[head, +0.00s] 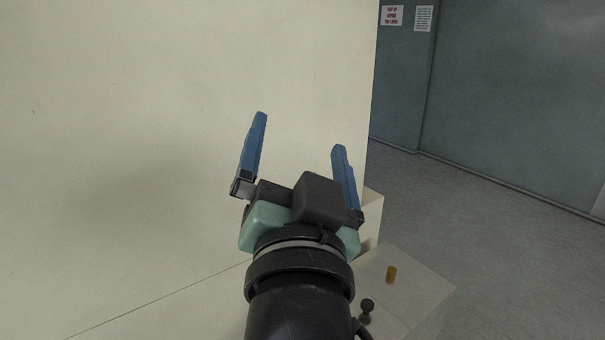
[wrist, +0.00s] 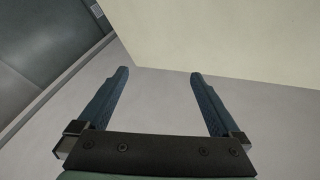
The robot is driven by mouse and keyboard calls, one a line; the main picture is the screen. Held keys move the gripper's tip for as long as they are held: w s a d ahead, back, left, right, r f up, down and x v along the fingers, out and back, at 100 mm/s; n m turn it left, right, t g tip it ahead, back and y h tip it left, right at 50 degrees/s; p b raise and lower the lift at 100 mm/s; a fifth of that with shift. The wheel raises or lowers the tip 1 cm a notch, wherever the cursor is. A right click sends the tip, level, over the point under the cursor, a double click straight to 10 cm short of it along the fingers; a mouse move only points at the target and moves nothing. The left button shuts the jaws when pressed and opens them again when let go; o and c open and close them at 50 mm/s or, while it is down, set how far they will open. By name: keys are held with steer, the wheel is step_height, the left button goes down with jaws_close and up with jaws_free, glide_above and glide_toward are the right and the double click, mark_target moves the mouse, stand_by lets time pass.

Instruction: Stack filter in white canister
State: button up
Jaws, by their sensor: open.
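My gripper (head: 300,134) is open and empty, with its two blue fingers spread in front of a large cream surface. In the wrist view the open gripper (wrist: 159,74) shows nothing between its fingers. A small orange-brown cylinder (head: 391,274) stands on the pale ledge at the lower right of the head view; I cannot tell whether it is the filter. My gripper is above and to the left of it, well apart. No white canister can be made out in either view.
A large cream panel (head: 150,120) fills the left. A pale ledge (head: 425,290) at the lower right also bears a dark knob-like object (head: 367,305), partly beside my arm. Grey floor (head: 500,220) lies open at the right, before a grey wall (head: 510,90) with signs.

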steer(key=s+r+n+t, duration=0.2)
steer(key=s+r+t, duration=0.1)
steer(key=s+r, duration=0.2)
steer(key=s+r+n+t, duration=0.3)
steer(key=s+r, duration=0.2)
steer(key=r, duration=0.5)
steer(key=shift+r+t, duration=0.15)
steer(key=shift+t, duration=0.15)
